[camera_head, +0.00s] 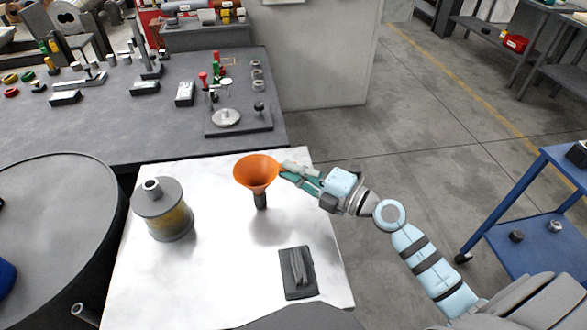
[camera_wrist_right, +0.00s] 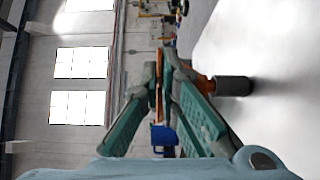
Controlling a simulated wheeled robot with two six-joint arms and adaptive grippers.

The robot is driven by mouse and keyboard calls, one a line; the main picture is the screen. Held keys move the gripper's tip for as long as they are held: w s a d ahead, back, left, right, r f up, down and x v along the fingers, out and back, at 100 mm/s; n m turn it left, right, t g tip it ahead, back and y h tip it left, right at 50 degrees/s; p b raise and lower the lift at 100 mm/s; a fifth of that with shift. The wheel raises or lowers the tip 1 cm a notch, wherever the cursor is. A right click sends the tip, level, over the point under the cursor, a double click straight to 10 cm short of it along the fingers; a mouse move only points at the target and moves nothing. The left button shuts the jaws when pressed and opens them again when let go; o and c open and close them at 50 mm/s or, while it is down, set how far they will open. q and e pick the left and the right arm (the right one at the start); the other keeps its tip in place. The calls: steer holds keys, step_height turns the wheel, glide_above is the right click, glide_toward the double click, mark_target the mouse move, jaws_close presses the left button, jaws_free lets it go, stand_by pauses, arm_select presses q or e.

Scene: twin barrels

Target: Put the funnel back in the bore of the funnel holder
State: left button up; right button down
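The orange funnel (camera_head: 257,173) is upright above the white table, with a dark grey spout below its cone. My right gripper (camera_head: 283,172) is shut on the right side of its rim. The funnel's shadow lies apart from it on the table, so it hangs in the air. In the right wrist view the fingers (camera_wrist_right: 161,70) close on the orange rim, and the grey spout (camera_wrist_right: 233,86) points right. A grey cylinder with a short open tube on top (camera_head: 162,212), apparently the funnel holder, stands left of the funnel. My left gripper is not in view.
A black tray-like block (camera_head: 297,272) lies on the white table (camera_head: 225,285) in front of the funnel. A large dark barrel (camera_head: 50,225) stands at the left. A dark workbench (camera_head: 100,125) with tools is behind. The tabletop between funnel and cylinder is clear.

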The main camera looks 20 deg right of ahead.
steer(key=shift+f+b, duration=0.3)
steer(key=shift+f, duration=0.15)
steer(key=c, duration=1.7)
jaws_free()
steer(key=v, duration=0.7)
steer(key=shift+s+d, duration=0.15)
steer(key=shift+s, duration=0.05)
